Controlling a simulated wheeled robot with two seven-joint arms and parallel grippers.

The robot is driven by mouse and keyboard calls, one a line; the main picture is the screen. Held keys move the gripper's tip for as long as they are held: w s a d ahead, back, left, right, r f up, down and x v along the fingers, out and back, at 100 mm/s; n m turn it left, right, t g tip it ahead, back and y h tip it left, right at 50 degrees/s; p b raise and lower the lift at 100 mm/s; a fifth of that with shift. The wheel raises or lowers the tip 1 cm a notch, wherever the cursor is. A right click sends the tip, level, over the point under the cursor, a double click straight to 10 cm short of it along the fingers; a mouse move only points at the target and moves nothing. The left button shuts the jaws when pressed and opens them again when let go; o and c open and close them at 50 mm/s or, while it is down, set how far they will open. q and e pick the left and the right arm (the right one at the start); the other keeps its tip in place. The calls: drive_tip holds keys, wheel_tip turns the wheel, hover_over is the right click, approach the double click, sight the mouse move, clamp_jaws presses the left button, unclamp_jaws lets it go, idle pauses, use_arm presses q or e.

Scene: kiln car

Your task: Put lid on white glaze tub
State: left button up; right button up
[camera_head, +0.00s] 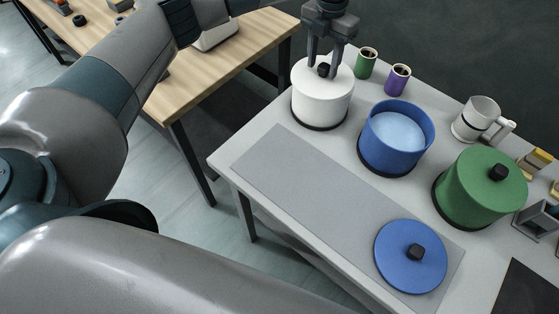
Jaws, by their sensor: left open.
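The white glaze tub (322,107) stands upright near the back left corner of the grey table. Its white lid (308,76) with a black knob (323,70) sits on top of it and looks level. My left gripper (323,66) points down over the lid, open, with its fingers on either side of the knob. I cannot tell whether the fingertips touch the knob. My right gripper is not in view.
An open blue tub (372,148) and a lidded green tub (459,196) stand to the right. A blue lid (391,256) lies on the grey mat (290,165). Green (364,66) and purple (396,82) cups and a white mug (473,118) stand behind.

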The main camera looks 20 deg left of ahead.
use_arm(q)
drive_tip(key=shift+d+f, duration=0.1)
drive_tip(key=shift+f, duration=0.2)
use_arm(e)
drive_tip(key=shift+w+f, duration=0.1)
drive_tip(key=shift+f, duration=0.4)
use_arm(q)
drive_tip(key=shift+w+d+r+p, duration=0.1)
drive_tip(key=shift+d+r+p, duration=0.25)
drive_tip(key=shift+r, duration=0.5)
drive_tip(key=shift+w+d+r+p, duration=0.1)
drive_tip(key=shift+r+p, duration=0.45)
drive_tip(key=shift+r, duration=0.25)
drive_tip(key=shift+r+p, duration=1)
drive_tip(key=shift+r, duration=1.45)
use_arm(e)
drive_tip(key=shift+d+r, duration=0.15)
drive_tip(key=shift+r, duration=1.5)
use_arm(q)
drive_tip(key=shift+a, duration=0.1)
